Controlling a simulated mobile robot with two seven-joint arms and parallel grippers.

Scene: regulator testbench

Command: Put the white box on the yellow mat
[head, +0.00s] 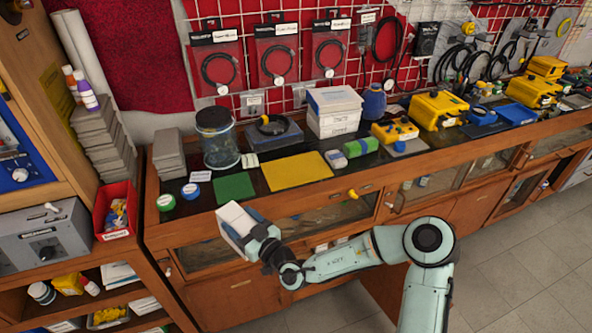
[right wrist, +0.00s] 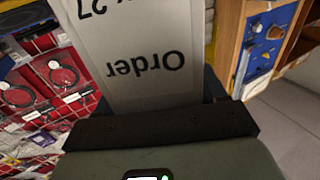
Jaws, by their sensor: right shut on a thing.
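A white box (head: 234,219) is in my right gripper (head: 248,236), in front of the bench's front edge near the green mat. The gripper is shut on it and holds it tilted. In the right wrist view the box (right wrist: 140,50) fills the upper middle, with the upside-down word "Order" on its face. The yellow mat (head: 297,171) lies flat on the dark bench top, up and right of the box in the head view, and looks bare. My left gripper is in neither view.
A green mat (head: 234,188) lies left of the yellow mat. A glass jar (head: 218,140), a stack of white boxes (head: 334,112) and a green-and-grey block (head: 360,147) stand around the mats. A red bin (head: 115,211) is at the left.

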